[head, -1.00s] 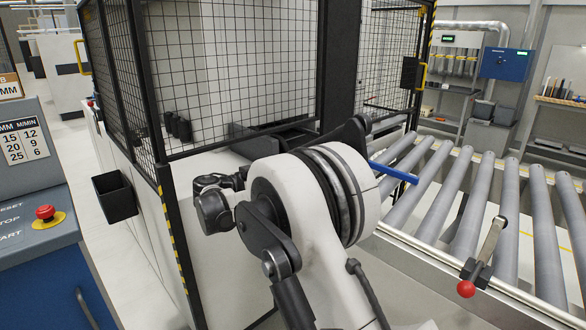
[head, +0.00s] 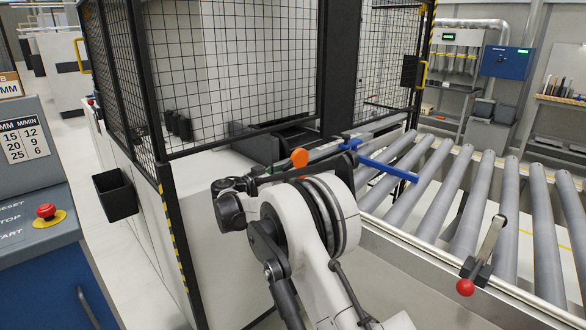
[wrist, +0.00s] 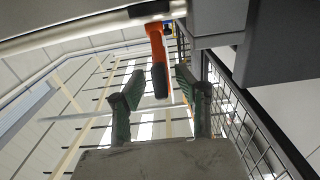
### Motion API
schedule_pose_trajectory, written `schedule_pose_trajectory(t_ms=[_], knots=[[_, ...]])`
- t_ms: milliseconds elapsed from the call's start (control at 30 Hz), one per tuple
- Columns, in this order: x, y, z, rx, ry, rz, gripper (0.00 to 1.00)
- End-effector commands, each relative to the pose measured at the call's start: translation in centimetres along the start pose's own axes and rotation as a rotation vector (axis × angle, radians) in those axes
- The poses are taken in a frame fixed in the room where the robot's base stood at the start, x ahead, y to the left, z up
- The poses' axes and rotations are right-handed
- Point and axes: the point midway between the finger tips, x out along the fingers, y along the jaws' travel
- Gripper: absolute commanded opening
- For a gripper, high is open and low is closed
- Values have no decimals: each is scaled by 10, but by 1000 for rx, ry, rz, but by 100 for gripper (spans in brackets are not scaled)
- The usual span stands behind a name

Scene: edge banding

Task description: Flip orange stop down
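The orange stop (head: 299,158) shows in the head view as a round orange end beside the blue bar, just above and behind my arm's wrist. In the wrist view the orange stop (wrist: 156,42) is an arm with a dark rounded end, which lies between my fingers in the picture. My gripper (wrist: 159,74) is open, its two green-lined fingers spread on either side of that dark end with a visible gap on each side. I cannot tell how deep the stop sits between them. In the head view my arm mostly hides the gripper.
A blue bar (head: 385,170) reaches over the grey roller conveyor (head: 440,195). Black mesh fencing (head: 240,70) encloses the machine behind my arm. A red-knobbed lever (head: 466,287) stands on the conveyor's near rail. A control panel (head: 35,200) is at left.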

Motion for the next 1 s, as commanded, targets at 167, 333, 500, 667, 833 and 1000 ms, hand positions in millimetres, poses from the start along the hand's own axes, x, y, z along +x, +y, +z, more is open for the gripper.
schedule_pose_trajectory(t_ms=[167,333,500,667,833,1000], knots=[[25,0,0,0,0,1,32],[35,0,0,0,0,-1,32],[38,0,0,0,0,-1,32],[38,0,0,0,0,-1,30],[37,0,0,0,0,-1,8],[37,0,0,0,0,0,0]])
